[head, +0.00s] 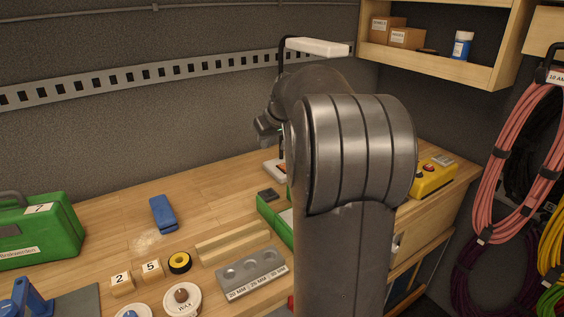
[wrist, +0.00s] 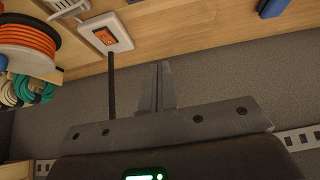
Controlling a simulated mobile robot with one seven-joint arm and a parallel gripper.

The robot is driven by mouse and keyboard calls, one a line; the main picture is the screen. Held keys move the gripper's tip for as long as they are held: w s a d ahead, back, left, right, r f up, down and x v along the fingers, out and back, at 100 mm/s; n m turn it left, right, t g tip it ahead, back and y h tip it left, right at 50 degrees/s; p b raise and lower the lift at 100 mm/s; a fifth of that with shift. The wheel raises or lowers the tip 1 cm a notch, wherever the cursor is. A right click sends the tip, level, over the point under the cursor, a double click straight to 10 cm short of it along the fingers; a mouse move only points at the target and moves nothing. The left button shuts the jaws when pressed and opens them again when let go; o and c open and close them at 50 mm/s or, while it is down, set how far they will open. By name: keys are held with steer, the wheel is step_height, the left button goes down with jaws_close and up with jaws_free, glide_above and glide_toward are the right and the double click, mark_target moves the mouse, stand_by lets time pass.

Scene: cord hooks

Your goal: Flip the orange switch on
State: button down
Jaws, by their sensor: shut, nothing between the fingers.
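The orange switch (wrist: 103,37) is a rocker set in a white base plate (wrist: 122,44) on the wooden bench, at the upper left of the wrist view. Whether it is on or off is hard to tell. In the head view only a sliver of the white base (head: 271,168) shows beside my arm. A dark upright rod (wrist: 111,88) rises from the base, and a white lamp head (head: 317,47) shows above. My gripper (wrist: 160,66) is shut and empty. Its fingertips appear to the right of the switch in the wrist view, apart from it.
A spool of orange cord (wrist: 30,42) and coiled cords are at the wrist view's left. A blue object (head: 163,214), green case (head: 38,235) and grey hole block (head: 250,274) lie on the bench. A yellow box (head: 433,180) is right of my arm. The wall is close behind.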

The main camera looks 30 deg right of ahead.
steer(key=w+d+f, duration=0.2)
steer(key=d, duration=0.5)
steer(key=w+d+f, duration=0.3)
steer(key=d, duration=0.5)
steer(key=shift+f+t, duration=0.15)
steer(key=shift+t, duration=0.25)
steer(key=shift+w+f, duration=0.1)
steer(key=shift+w, duration=0.05)
glide_above(284, 166)
steer(key=s, duration=0.3)
step_height(284, 166, down, 8)
steer(key=shift+f, duration=0.2)
steer(key=shift+s+f, duration=0.25)
steer(key=shift+f, duration=0.85)
steer(key=shift+s+f, duration=0.1)
steer(key=shift+f, duration=0.5)
